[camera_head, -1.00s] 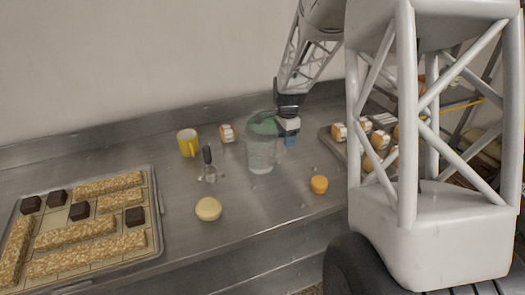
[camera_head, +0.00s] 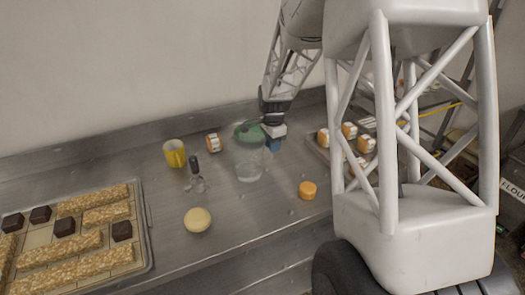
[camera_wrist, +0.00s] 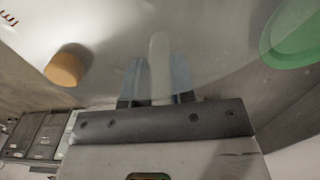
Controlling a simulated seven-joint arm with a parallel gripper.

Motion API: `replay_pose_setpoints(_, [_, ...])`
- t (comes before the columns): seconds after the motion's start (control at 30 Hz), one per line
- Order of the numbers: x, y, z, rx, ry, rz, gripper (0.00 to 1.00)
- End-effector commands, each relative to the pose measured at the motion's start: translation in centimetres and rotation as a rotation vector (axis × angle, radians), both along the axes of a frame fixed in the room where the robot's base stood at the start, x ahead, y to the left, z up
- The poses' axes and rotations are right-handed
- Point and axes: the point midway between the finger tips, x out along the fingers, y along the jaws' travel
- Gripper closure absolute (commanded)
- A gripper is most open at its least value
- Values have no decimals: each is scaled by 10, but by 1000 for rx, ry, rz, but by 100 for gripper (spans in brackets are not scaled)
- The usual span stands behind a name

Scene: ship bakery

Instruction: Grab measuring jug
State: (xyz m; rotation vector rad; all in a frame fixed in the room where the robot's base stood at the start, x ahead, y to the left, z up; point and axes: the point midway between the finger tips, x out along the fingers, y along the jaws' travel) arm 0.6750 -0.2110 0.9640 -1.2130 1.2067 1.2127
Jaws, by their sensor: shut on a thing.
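The measuring jug (camera_head: 249,166) is a clear, see-through vessel with a green top (camera_head: 246,131). It stands upright on the steel counter in the middle of the head view. My gripper (camera_head: 273,145) is at its right side, near the top, with the blue-padded fingers low beside the jug wall. In the wrist view my gripper (camera_wrist: 156,80) is shut on a pale upright strip between its two blue fingers, which looks like the jug's handle (camera_wrist: 159,65). The green top also shows at the right of the wrist view (camera_wrist: 293,35). The exact contact is hidden in the head view.
A yellow mug (camera_head: 174,153), a dark-handled tool (camera_head: 193,164) and an orange-and-white piece (camera_head: 213,143) stand left of the jug. A pale round (camera_head: 197,220) and an orange round (camera_head: 307,190) lie in front. Loaded trays lie left (camera_head: 147,245) and right.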

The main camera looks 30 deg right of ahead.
Motion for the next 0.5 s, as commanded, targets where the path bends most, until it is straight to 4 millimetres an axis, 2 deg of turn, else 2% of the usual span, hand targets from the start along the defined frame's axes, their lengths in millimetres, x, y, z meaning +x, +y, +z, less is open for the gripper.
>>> replay_pose_setpoints(0.5, [0, 0, 9, 0, -1, 0, 100])
